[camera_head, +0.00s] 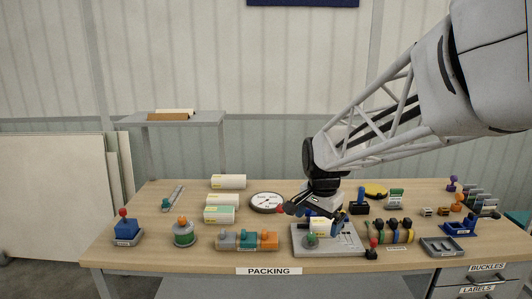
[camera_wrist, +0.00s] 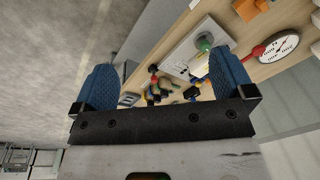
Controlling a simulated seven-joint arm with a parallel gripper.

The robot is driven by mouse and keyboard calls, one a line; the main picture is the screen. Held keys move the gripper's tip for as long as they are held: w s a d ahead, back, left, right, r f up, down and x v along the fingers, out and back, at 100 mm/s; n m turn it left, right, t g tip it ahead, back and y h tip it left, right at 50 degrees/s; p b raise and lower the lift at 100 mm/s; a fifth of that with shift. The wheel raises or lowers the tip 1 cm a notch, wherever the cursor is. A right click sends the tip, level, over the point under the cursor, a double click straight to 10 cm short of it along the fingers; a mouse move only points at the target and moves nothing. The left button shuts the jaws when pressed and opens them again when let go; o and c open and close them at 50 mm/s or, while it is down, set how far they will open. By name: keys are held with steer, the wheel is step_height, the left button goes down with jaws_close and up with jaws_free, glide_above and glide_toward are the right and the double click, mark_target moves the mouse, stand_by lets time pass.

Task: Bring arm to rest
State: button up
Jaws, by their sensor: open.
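My gripper (camera_wrist: 163,88) shows in the wrist view with its two blue fingers wide apart and nothing between them. In the head view my arm reaches in from the upper right. My gripper (camera_head: 312,217) is above the packing table (camera_head: 150,245), over a grey plate (camera_head: 330,250) with a small green knob (camera_head: 311,239) and a white-and-yellow block. The arm partly hides what lies behind it. The wrist view shows the plate (camera_wrist: 185,52) and green knob (camera_wrist: 205,41) beyond the fingers. I cannot tell how high the gripper is above the plate.
A round dial scale (camera_head: 267,202) stands left of the gripper. Tape rolls (camera_head: 400,232) and a grey tray (camera_head: 443,246) are right.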

steer(key=s+d+n, duration=0.2)
steer(key=s+n, duration=0.2)
steer(key=s, duration=0.9)
steer(key=s+d+n+t, duration=0.1)
steer(key=s+d+n, duration=0.2)
steer(key=s, duration=1.1)
steer(key=shift+s+d+f+n, duration=0.15)
steer(key=shift+d+n, duration=0.05)
steer(key=shift+n, duration=0.5)
